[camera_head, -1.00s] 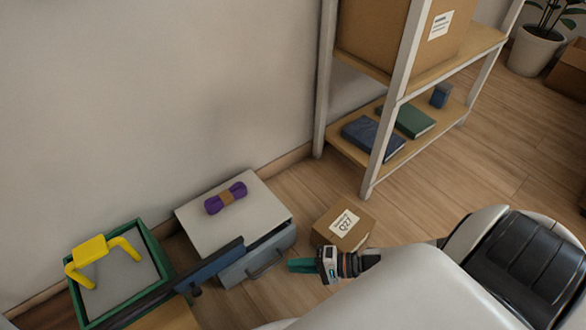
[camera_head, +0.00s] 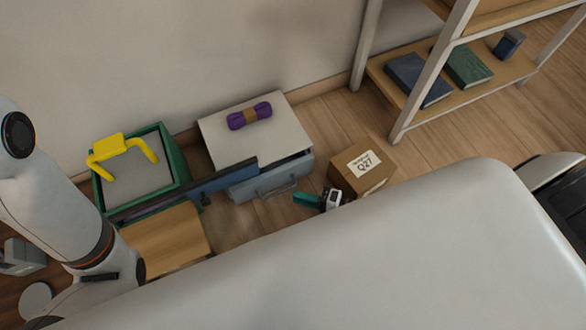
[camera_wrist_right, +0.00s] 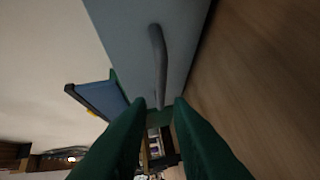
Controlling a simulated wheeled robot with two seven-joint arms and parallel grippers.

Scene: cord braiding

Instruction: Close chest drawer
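The grey chest (camera_head: 255,150) stands against the wall with a pale top. Its drawer front (camera_head: 262,183) with a curved handle (camera_head: 285,189) faces me, and a dark gap shows under the top, so the drawer appears slightly open. In the right wrist view the handle (camera_wrist_right: 158,62) runs down a grey panel (camera_wrist_right: 185,35) just ahead of the fingers. My right gripper (camera_head: 297,197) has teal fingers and is just in front of the drawer. In the wrist view its fingertips (camera_wrist_right: 161,101) are apart with nothing between them. My left arm is at the left; its gripper does not show.
A purple cord bundle (camera_head: 249,116) lies on the chest. A cardboard box (camera_head: 352,181) stands right of my right gripper.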

